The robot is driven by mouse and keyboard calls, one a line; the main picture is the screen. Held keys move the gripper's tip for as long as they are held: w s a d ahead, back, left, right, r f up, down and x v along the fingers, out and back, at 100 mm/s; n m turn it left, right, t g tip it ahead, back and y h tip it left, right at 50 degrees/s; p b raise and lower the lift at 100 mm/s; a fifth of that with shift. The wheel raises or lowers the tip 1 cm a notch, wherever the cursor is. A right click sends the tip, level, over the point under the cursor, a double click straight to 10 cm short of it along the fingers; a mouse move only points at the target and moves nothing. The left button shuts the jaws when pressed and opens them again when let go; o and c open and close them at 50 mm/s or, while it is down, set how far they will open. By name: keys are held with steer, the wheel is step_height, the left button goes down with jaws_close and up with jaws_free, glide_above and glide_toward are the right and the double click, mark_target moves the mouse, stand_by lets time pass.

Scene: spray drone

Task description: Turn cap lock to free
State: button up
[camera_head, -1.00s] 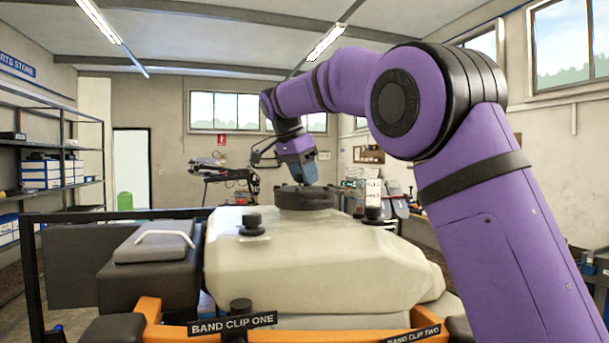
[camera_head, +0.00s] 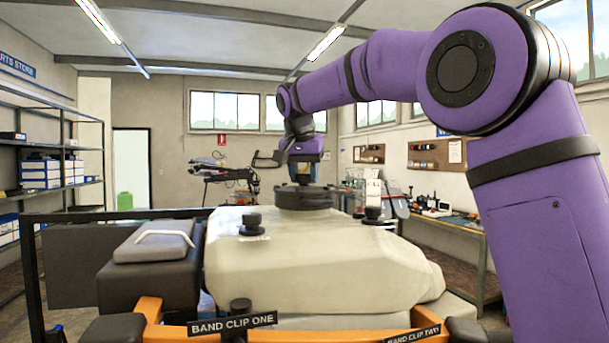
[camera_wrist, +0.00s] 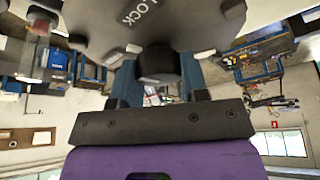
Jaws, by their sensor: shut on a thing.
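The cream tank (camera_head: 320,262) carries a wide black filler cap (camera_head: 303,199) on its top. My gripper (camera_head: 303,180) is upright above this cap, fingers pointing down. In the wrist view the cap's dark top (camera_wrist: 150,30) has the word LOCK on it and pale-tipped lugs around its edge. The cap lock, a short black round knob (camera_wrist: 158,64), stands between the blue fingers of my gripper (camera_wrist: 160,82), which are shut on it. The fingers hide its sides, and its exact angle cannot be read.
Smaller black knobs stand on the tank left (camera_head: 252,223) and right (camera_head: 373,214) of the cap. A grey case with a pale handle (camera_head: 160,240) sits at the left. An orange frame with a BAND CLIP ONE label (camera_head: 232,323) runs along the front. A bench (camera_head: 455,225) stands at the right.

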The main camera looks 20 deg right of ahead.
mark_target(312, 188)
steer(key=n+y, duration=0.1)
steer(key=n, duration=0.3)
steer(key=shift+n+t+y, duration=0.3)
steer(key=shift+t+y, duration=0.1)
steer(key=shift+n+y, duration=0.7)
steer(key=shift+n, duration=1.2)
steer(key=o, duration=0.9)
steer(key=shift+o, duration=0.2)
steer(key=shift+r, duration=0.1)
steer(key=v, duration=1)
steer(key=shift+r, duration=0.3)
